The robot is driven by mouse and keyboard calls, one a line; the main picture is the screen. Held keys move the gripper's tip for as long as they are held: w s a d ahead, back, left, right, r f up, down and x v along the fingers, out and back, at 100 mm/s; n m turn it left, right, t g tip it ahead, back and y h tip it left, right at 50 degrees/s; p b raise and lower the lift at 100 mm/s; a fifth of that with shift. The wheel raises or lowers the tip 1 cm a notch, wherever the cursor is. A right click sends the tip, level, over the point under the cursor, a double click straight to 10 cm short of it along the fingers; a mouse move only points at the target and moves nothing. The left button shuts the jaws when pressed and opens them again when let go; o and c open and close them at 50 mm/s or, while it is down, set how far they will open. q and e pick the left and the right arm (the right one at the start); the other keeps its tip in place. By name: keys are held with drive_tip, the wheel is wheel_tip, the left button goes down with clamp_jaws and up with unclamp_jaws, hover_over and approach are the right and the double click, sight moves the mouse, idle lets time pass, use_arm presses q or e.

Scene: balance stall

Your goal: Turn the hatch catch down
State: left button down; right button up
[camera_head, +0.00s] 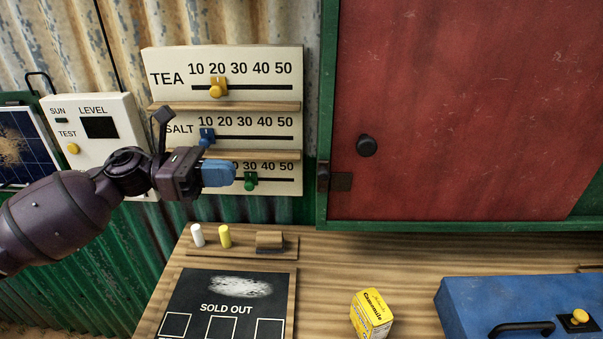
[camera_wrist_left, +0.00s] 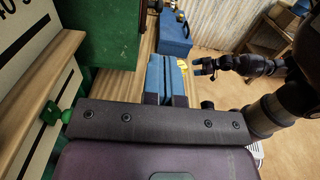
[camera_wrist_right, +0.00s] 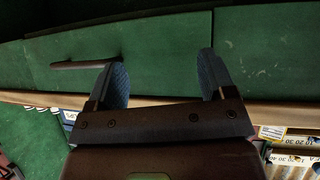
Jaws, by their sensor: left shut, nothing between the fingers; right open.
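The hatch catch (camera_head: 340,181) is a small dark bar at the lower left edge of the red hatch (camera_head: 450,90). My right gripper (camera_wrist_right: 162,78) is open and empty before a green surface in the right wrist view. It also shows in the left wrist view (camera_wrist_left: 197,68).
A black round knob (camera_head: 367,146) sits on the hatch above the catch. Sliders, including a green knob (camera_head: 250,181), are close to my left gripper. The counter (camera_head: 330,260) below holds a sold-out board (camera_head: 188,290), a yellow Camomile box (camera_head: 372,314) and a blue case (camera_head: 470,295).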

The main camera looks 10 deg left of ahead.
use_arm(q)
drive_tip(key=p, duration=0.3)
approach(323, 181)
drive_tip(key=w+d, duration=0.1)
drive_tip(key=d, duration=0.4)
drive_tip(key=shift+w+d+r, duration=0.3)
drive_tip(key=shift+w+d, duration=0.05)
drive_tip(key=shift+d, duration=0.35)
drive_tip(key=shift+w, duration=0.1)
